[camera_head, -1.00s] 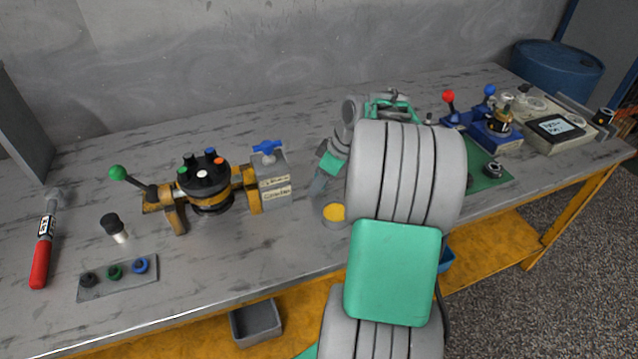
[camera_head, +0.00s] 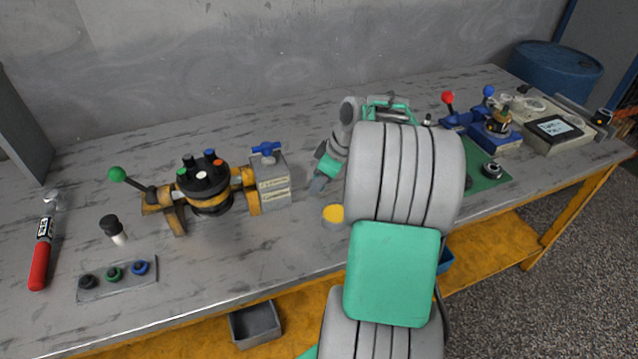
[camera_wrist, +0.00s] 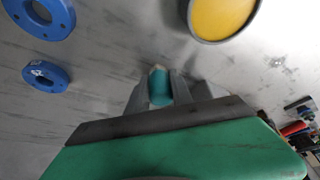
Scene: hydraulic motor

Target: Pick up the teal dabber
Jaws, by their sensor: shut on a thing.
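The teal dabber (camera_wrist: 160,86) stands between the two fingers of my gripper (camera_wrist: 157,88) in the wrist view. Its pale tip shows at the far end, and the fingers touch its sides. My gripper is shut on it. In the head view my gripper (camera_head: 320,183) hangs over the middle of the bench, just left of my large grey arm links. The dabber is too small and too covered there to make out clearly. I cannot tell exactly how far it is above the bench.
A yellow-topped tin (camera_head: 334,214) stands close by, also in the wrist view (camera_wrist: 222,14). Blue flanged rings (camera_wrist: 47,76) lie at the wrist view's left. The motor (camera_head: 208,187) and grey block (camera_head: 273,185) stand left. A marker-like red-handled tool (camera_head: 40,262) lies far left.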

